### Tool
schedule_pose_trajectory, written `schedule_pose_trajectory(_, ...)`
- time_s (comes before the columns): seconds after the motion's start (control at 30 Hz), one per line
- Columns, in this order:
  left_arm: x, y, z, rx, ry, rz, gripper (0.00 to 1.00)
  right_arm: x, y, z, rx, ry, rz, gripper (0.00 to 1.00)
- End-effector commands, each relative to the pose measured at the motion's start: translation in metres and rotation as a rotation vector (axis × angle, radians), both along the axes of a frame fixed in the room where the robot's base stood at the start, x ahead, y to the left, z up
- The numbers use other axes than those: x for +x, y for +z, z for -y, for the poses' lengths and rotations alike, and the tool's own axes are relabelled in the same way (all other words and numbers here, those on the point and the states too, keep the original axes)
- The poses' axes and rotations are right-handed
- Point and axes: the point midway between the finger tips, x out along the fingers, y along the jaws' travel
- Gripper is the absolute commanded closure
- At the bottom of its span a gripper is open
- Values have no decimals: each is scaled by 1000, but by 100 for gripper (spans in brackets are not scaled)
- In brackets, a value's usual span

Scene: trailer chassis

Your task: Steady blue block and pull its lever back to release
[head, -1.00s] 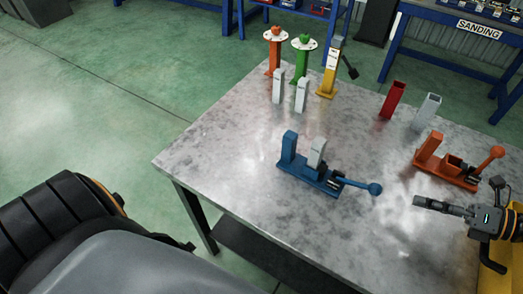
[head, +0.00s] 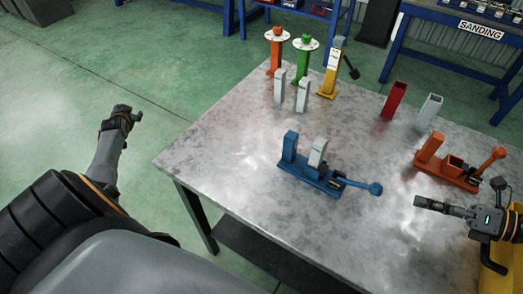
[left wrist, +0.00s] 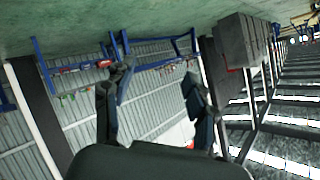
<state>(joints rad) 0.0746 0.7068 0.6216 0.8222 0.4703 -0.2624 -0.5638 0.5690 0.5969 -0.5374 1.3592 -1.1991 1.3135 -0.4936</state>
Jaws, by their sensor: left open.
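The blue block (head: 290,147) is an upright post on a blue base near the middle of the metal table. A grey-white block (head: 317,153) stands on the same base, and a blue lever with a round knob (head: 375,189) points right. My right gripper (head: 424,203) is over the table's right side, apart from the knob; its finger opening cannot be made out. My left gripper (head: 127,112) is left of the table, over the green floor, away from the block. In the left wrist view its two fingers (left wrist: 155,90) are spread apart with nothing between them.
An orange lever fixture (head: 447,172) stands at the table's right. Red (head: 393,100) and grey (head: 427,110) square tubes stand behind it. Orange, green and yellow stands (head: 328,80) are at the far edge. The table's left front surface (head: 215,160) is clear.

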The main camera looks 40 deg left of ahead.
Motion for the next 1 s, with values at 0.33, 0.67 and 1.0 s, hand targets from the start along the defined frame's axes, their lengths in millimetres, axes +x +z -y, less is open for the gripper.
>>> schedule_pose_trajectory(0.33, 111, 117, 105, -189, -160, 670, 43, 0, 0, 0, 0, 0, 0, 62)
schedule_pose_trajectory(0.67, 155, 149, 295, -815, -375, 1115, 43, 0, 0, 0, 0, 0, 0, 62)
schedule_pose_trajectory(1.0, 115, 178, 485, -1823, -381, 1334, 43, 0, 0, 0, 0, 0, 0, 62)
